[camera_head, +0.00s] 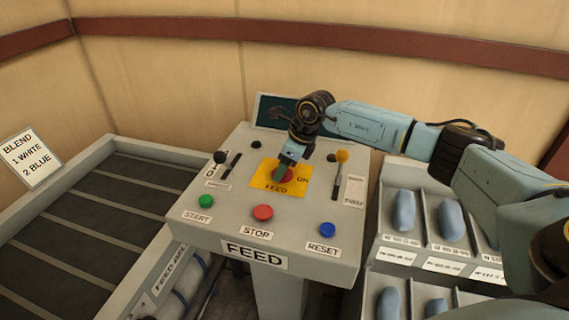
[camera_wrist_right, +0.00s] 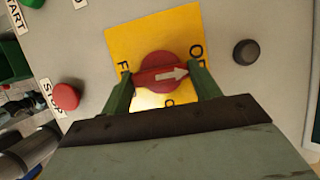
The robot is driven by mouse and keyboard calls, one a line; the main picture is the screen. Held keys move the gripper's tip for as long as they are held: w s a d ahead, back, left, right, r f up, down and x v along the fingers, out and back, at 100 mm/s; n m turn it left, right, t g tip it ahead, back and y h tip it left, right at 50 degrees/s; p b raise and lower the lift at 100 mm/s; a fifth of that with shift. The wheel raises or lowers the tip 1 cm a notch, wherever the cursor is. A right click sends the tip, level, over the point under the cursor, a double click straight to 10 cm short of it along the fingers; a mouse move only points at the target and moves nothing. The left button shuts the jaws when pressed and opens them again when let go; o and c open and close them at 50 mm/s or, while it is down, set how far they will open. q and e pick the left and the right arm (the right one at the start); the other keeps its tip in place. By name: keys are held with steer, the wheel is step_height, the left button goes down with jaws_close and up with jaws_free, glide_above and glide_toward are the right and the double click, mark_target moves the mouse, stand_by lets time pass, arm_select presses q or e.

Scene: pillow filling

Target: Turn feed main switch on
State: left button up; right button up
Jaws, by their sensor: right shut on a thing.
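The feed main switch is a round red knob (camera_wrist_right: 160,74) with a white arrow, on a yellow plate (camera_head: 268,183) on the FEED panel. In the wrist view the arrow points right, towards the plate edge with partly hidden lettering that starts with O. In the head view "ON" is printed at the plate's right side. My right gripper (camera_wrist_right: 160,88) has its two green fingers on opposite sides of the knob, shut on it. In the head view my right gripper (camera_head: 284,172) comes down on the plate and covers most of the knob. My left gripper is not in view.
Green START (camera_head: 205,201), red STOP (camera_head: 262,212) and blue RESET (camera_head: 327,229) buttons line the panel's front. A black-knobbed lever (camera_head: 219,157) stands left of the plate, a yellow-knobbed one (camera_head: 342,157) right. A dark round knob (camera_wrist_right: 246,52) is near my right fingers.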

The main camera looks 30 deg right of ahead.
steer(key=shift+m, duration=0.3)
steer(key=shift+r+m+t+h+p, duration=0.1)
steer(key=shift+m+t+h+p, duration=0.25)
steer(key=shift+m, duration=0.25)
steer(key=m, duration=0.2)
steer(key=shift+a+m+h, duration=0.1)
steer(key=shift+m+h, duration=0.2)
steer(key=shift+h, duration=0.05)
steer(key=m+h, duration=0.1)
steer(key=m, duration=0.2)
steer(key=shift+a+m+t, duration=0.1)
steer(key=shift+m+t, duration=0.15)
steer(key=shift+m, duration=0.05)
steer(key=m+h+b, duration=0.1)
steer(key=m, duration=0.1)
steer(key=m+h+b, duration=0.1)
steer(key=m, duration=0.2)
steer(key=shift+a+h, duration=0.2)
steer(key=shift+h, duration=0.1)
steer(key=shift+w+m+g+h+b, duration=0.1)
steer(key=shift+m+g+h+b, duration=0.25)
steer(key=shift+m, duration=0.75)
steer(key=shift+m+g+h+b, duration=0.25)
steer(key=shift+m+g+b, duration=0.2)
steer(key=shift+m, duration=0.95)
steer(key=o, duration=1)
